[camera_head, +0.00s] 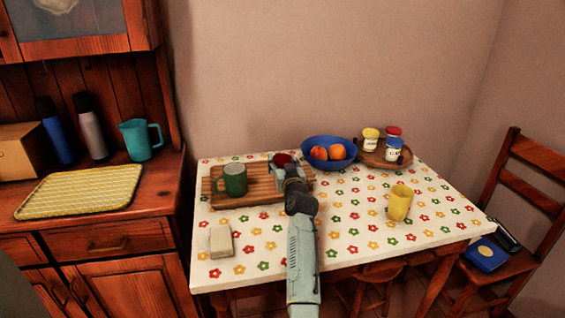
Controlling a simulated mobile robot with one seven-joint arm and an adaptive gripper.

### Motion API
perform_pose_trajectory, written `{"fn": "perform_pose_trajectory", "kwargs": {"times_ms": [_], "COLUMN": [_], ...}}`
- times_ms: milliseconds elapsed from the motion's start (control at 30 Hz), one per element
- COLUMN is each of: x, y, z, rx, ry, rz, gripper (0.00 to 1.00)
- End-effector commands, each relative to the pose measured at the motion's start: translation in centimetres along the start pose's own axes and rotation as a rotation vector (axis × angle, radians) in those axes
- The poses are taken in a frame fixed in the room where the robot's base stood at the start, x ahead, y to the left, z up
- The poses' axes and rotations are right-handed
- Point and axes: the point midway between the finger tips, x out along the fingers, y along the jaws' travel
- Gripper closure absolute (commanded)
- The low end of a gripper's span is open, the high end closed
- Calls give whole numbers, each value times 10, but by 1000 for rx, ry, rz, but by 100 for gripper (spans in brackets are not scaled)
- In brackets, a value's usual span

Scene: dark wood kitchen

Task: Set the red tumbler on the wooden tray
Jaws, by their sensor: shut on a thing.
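The red tumbler (281,159) shows as a dark red rim at the back right part of the wooden tray (259,188). My gripper (284,166) is shut on the tumbler, and my arm reaches up to it from the front. The gripper hides most of the tumbler's body. I cannot tell whether its base touches the tray or is held a little above it. The slatted tray lies on the flowered tablecloth. A green mug (234,180) stands on its left part.
A blue bowl (320,163) of fruit and a round wooden board (373,158) with jars stand right of the tray. A yellow mug (399,204) stands at right, a pale block (221,242) at front left. The front middle cloth is clear beside my arm.

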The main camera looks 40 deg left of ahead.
Motion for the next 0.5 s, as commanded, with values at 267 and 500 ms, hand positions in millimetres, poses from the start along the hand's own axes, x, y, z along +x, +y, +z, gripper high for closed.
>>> {"fn": "perform_pose_trajectory", "kwargs": {"times_ms": [267, 500], "x": [0, 0], "y": [0, 0], "z": [9, 14], "rx": [-1, -1], "ry": [2, 2], "rz": [1, 0], "gripper": [75, 75]}}
